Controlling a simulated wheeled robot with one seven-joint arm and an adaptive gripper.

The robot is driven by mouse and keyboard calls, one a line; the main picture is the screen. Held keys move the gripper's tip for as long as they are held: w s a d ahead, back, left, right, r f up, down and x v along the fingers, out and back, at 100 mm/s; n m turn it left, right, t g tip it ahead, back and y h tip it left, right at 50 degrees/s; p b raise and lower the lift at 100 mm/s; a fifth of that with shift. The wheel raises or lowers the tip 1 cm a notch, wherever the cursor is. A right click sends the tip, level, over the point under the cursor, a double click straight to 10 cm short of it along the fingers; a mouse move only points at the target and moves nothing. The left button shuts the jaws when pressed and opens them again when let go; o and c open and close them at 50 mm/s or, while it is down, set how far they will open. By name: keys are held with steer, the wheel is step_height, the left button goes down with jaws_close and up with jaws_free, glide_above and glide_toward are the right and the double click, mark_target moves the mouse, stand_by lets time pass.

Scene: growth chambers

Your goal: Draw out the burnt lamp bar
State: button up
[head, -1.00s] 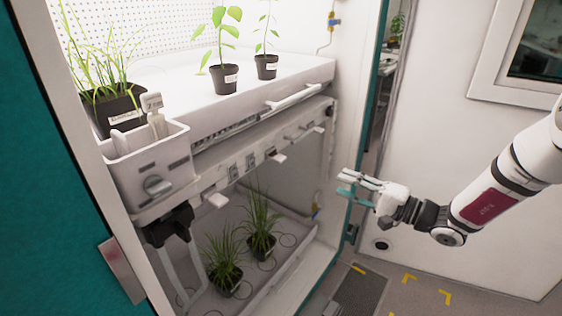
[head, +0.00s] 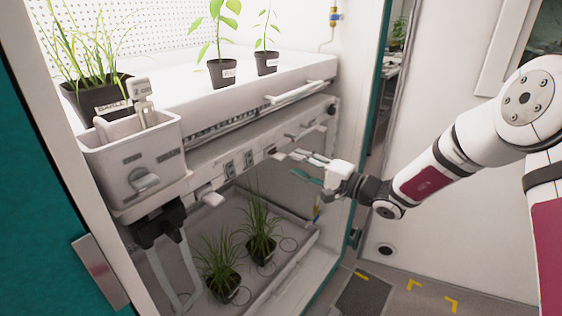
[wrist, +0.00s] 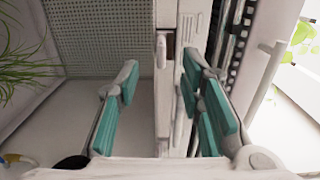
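The front rail (head: 190,180) under the upper shelf carries white pull tabs and small dark sockets. One white tab (head: 210,197) sticks out left of my gripper. My gripper (head: 290,164) is open and empty at the rail, right of the sockets, and hides part of it. In the wrist view, the teal pads stand apart on either side (wrist: 160,85). A white tab with a dark slot beside it (wrist: 161,48) lies ahead, between the fingertips' lines; contact cannot be told. Which bar is burnt cannot be told; the bars' lengths are hidden.
A grey-white caddy (head: 130,165) hangs at the rail's left end. Potted plants stand on the upper shelf (head: 185,112) and in the lower tray (head: 283,268). A shelf handle (head: 292,92) juts out above my gripper. The teal door frame (head: 372,120) is close right.

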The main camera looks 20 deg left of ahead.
mark_target(284, 158)
steer(key=shift+b+x, duration=1.15)
steer(key=shift+x, duration=2.15)
steer(key=shift+s, duration=0.1)
jaws_close()
steer(key=shift+d, duration=0.1)
